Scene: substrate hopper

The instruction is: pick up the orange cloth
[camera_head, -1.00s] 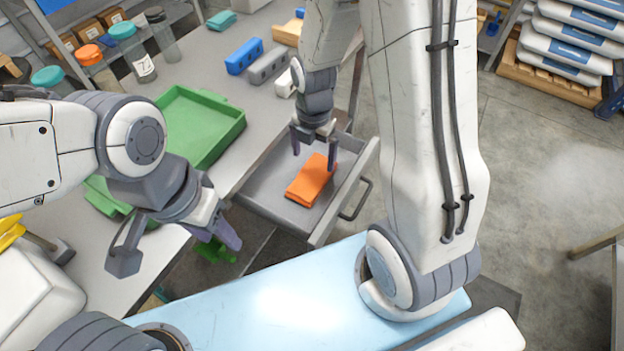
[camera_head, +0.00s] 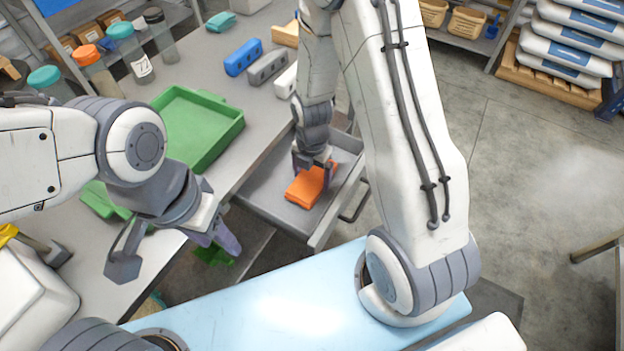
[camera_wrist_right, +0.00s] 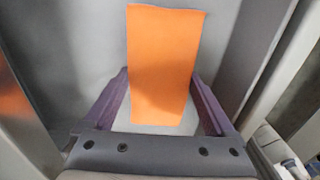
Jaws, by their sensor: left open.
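The orange cloth (camera_head: 304,190) is a folded, flat rectangle lying in the open grey drawer (camera_head: 270,188). My right gripper (camera_head: 313,176) is down in the drawer at the cloth, pointing downward. In the right wrist view the cloth (camera_wrist_right: 164,60) lies between the two purple fingers of the right gripper (camera_wrist_right: 160,82), one along each side. These fingers are apart; whether they touch the cloth's edges I cannot tell. My left gripper (camera_head: 178,256) is open and empty, in front of the table edge at the left, away from the drawer.
A green tray (camera_head: 236,120) stands on the grey table left of the drawer. Blue, grey and white blocks (camera_head: 266,68) stand behind it, with lidded jars (camera_head: 130,50) at the back left. The drawer walls rise close around my right gripper.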

